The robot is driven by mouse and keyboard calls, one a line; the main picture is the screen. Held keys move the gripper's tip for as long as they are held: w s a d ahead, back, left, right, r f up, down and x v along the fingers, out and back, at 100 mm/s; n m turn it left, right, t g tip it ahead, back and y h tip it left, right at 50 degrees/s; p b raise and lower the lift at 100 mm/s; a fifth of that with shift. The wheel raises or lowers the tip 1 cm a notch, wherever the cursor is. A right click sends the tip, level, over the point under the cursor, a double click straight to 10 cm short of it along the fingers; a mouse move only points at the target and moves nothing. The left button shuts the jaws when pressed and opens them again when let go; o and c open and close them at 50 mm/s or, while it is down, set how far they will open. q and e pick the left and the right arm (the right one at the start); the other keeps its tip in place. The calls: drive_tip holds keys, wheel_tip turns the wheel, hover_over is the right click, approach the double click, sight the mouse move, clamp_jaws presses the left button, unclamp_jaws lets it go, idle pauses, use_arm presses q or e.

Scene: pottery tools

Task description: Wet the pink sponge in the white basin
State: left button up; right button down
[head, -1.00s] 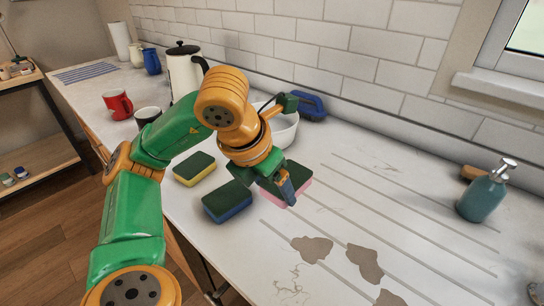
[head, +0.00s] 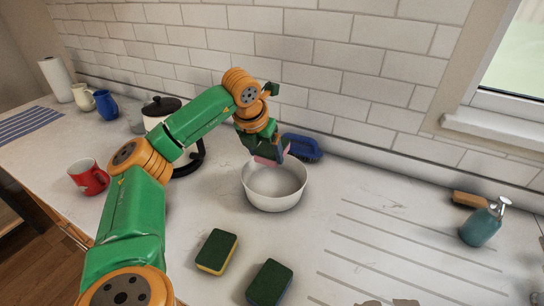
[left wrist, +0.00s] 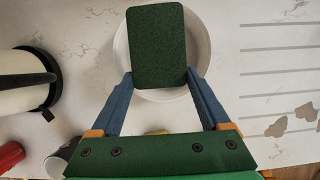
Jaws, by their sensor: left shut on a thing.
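The pink sponge has a dark green top (left wrist: 157,40), and its pink edge (head: 267,160) shows in the head view. My left gripper (left wrist: 159,77) is shut on it, with one blue finger on each side. It holds the sponge above the white basin (head: 274,198), over the basin's back part. The basin is a round bowl standing on the counter; its inside looks plain white and I cannot make out water in it. In the left wrist view the sponge hides much of the basin (left wrist: 121,48). My right gripper is not in view.
A yellow sponge (head: 215,252) and a blue sponge (head: 269,284), both green-topped, lie in front of the basin. A blue brush (head: 302,147) lies behind it. A white kettle (head: 155,115) and red mug (head: 88,178) stand left. A soap dispenser (head: 482,224) stands far right.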

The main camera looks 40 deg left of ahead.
use_arm(q)
drive_tip(key=shift+w+a+r, duration=0.1)
drive_tip(key=shift+w+a, duration=0.05)
drive_tip(key=shift+a, duration=0.2)
drive_tip(key=shift+w+d, duration=0.1)
drive_tip(key=shift+d, duration=0.05)
drive_tip(key=f+b, duration=0.1)
drive_tip(key=d+f+b, duration=0.1)
drive_tip(key=f+b, duration=0.1)
wheel_tip(320, 180, down, 8)
drive_tip(key=b, duration=0.6)
drive_tip(key=shift+a+r+b, duration=0.1)
drive_tip(key=shift+a+b, duration=0.05)
drive_tip(key=shift+b, duration=0.2)
drive_tip(key=shift+f+b, duration=1)
drive_tip(key=shift+f, duration=0.3)
